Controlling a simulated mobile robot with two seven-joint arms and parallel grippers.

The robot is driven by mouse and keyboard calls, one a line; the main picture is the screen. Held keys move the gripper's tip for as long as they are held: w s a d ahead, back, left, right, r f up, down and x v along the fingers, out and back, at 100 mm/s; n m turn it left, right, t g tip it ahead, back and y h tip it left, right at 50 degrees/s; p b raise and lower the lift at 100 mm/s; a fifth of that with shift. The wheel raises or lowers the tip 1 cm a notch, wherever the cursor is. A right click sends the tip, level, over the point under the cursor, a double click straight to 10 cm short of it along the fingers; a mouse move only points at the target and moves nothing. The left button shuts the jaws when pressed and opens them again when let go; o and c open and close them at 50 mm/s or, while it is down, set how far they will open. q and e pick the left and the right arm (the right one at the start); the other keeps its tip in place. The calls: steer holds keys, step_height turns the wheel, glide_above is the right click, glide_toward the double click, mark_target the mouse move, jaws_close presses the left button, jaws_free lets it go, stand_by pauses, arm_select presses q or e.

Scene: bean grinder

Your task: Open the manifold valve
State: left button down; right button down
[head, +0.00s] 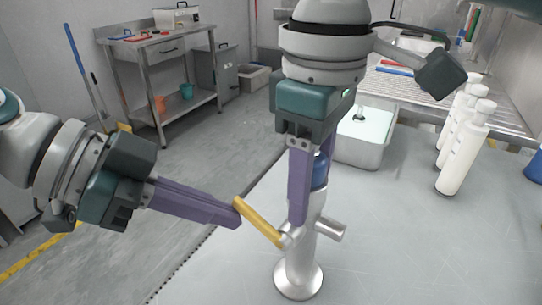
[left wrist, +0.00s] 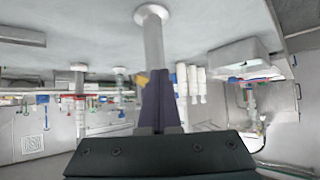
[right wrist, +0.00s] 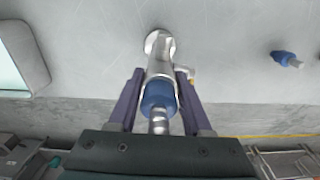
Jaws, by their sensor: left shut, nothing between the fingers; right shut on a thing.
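The manifold valve (head: 303,262) is a silver post on a round foot, with a side stub, a blue collar (right wrist: 158,97) and a yellow lever (head: 260,222). It stands upright on the grey table. My right gripper (head: 305,205) comes down from above and is shut around the upper post, one finger on each side in the right wrist view. My left gripper (head: 235,214) is shut and empty, its fingertips at the free end of the yellow lever. Whether they touch it is unclear. In the left wrist view the fingers (left wrist: 158,85) hide much of the lever.
White bottles (head: 463,140) stand at the table's right. A pale tub (head: 365,135) is behind the valve, near a slatted rack (head: 405,85). A blue item (head: 535,168) lies at the right edge. The table in front right is clear.

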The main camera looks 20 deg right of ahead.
arm_select(q)
steer(key=shift+r, duration=0.15)
arm_select(e)
steer(key=shift+f, duration=0.1)
arm_select(q)
steer(key=shift+s+d+r, duration=0.15)
steer(key=shift+s+r, duration=0.05)
steer(key=shift+r, duration=0.7)
arm_select(e)
steer(key=shift+s, duration=0.1)
arm_select(q)
steer(key=shift+s+d+r, duration=0.35)
steer(key=shift+s+r, duration=0.15)
steer(key=shift+r, duration=0.3)
